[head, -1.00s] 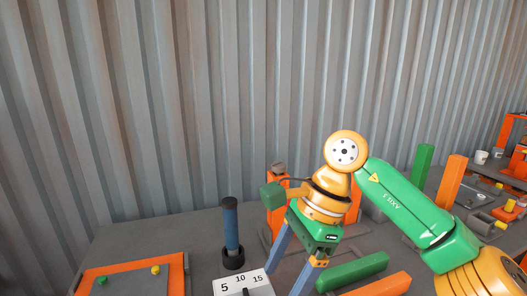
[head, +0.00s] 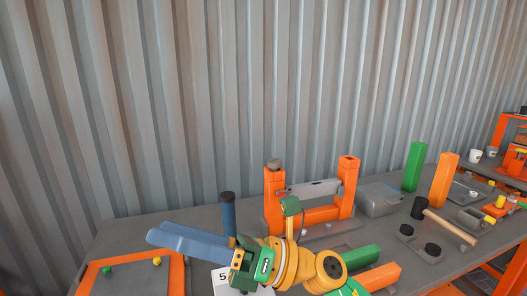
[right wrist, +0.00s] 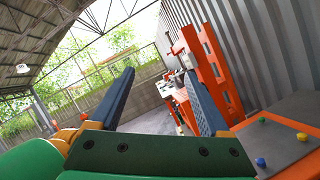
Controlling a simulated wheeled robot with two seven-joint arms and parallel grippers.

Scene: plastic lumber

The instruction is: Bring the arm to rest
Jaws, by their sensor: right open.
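My right arm comes in at the bottom of the head view, with its green and yellow wrist low over the table (head: 130,228). My right gripper (head: 158,236) points left, its blue fingers nearly overlapping in this view. In the right wrist view the two fingers (right wrist: 158,88) stand wide apart with nothing between them. The wrist partly hides the white number card (head: 222,276) and the base of the dark blue post (head: 228,215). My left gripper is in neither view.
An orange frame (head: 274,205) with a grey bar stands behind the wrist. Green (head: 363,257) and orange (head: 380,277) beams lie to its right. A hammer (head: 450,226) lies farther right. An orange-edged board (head: 128,278) lies at front left. A corrugated wall (head: 250,100) closes the back.

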